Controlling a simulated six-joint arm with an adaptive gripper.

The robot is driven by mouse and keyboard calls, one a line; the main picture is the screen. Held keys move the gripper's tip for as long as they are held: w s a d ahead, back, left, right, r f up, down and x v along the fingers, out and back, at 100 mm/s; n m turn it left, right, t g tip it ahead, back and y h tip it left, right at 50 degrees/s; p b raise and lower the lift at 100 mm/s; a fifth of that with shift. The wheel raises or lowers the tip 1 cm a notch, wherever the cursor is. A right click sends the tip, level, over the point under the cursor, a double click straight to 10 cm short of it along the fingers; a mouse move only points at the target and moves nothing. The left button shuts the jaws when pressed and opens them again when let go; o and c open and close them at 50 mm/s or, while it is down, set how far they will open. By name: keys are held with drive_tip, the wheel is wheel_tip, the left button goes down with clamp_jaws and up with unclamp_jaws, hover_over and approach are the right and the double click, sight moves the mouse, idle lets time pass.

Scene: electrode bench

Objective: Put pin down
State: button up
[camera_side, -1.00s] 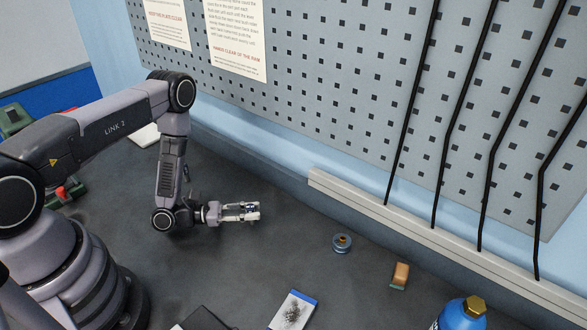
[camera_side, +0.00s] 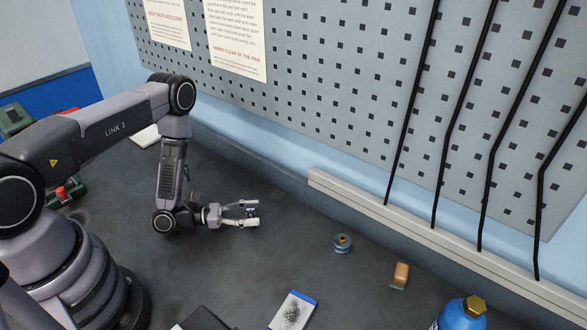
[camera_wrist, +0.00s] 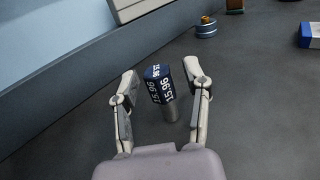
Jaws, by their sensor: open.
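The pin (camera_wrist: 160,88) is a short cylinder with a dark blue, number-marked upper part and a grey metal lower part. In the wrist view it stands roughly upright between the fingers of my gripper (camera_wrist: 161,92), with a gap on each side. In the side view my gripper (camera_side: 248,212) is low over the bench, pointing right, with its fingers spread. The pin (camera_side: 251,210) shows there only as a small dark patch between the fingers. Its foot is hard to make out, but it appears to stand on the bench.
A blue and brown spool (camera_side: 342,243) and a tan block (camera_side: 400,275) lie to the right of my gripper. A blue-edged abrasive sheet or box (camera_side: 293,311) is in front, with a blue bottle (camera_side: 462,313) at lower right. A pale rail (camera_side: 440,238) runs along the pegboard's foot.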

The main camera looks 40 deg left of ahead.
drive_tip(key=v, duration=1.1)
drive_tip(key=shift+r, duration=0.1)
drive_tip(key=shift+s+a, duration=0.2)
drive_tip(key=shift+a, duration=0.05)
drive_tip(key=shift+a+r, duration=0.1)
drive_tip(key=shift+r, duration=0.05)
drive_tip(key=s+d+r+m+g, duration=0.1)
drive_tip(key=d+r+m+g, duration=0.1)
drive_tip(key=r+m+g, duration=0.75)
drive_tip(key=s+d+r+m+g, duration=0.1)
drive_tip(key=d+r+m+g, duration=0.35)
drive_tip(key=r, duration=0.75)
drive_tip(key=s+a+r+m+t+y, duration=0.2)
drive_tip(key=s+r+m+y, duration=0.3)
drive_tip(key=r, duration=0.3)
drive_tip(key=s+a+r+m+t+y, duration=0.2)
drive_tip(key=s+r+m+t+y, duration=0.2)
drive_tip(key=s+r+m+y, duration=0.2)
wheel_tip(320, 180, up, 3)
drive_tip(key=shift+s+f+m+t+y, duration=0.15)
drive_tip(key=shift+m+t+y, duration=0.25)
drive_tip(key=shift+m+y, duration=0.55)
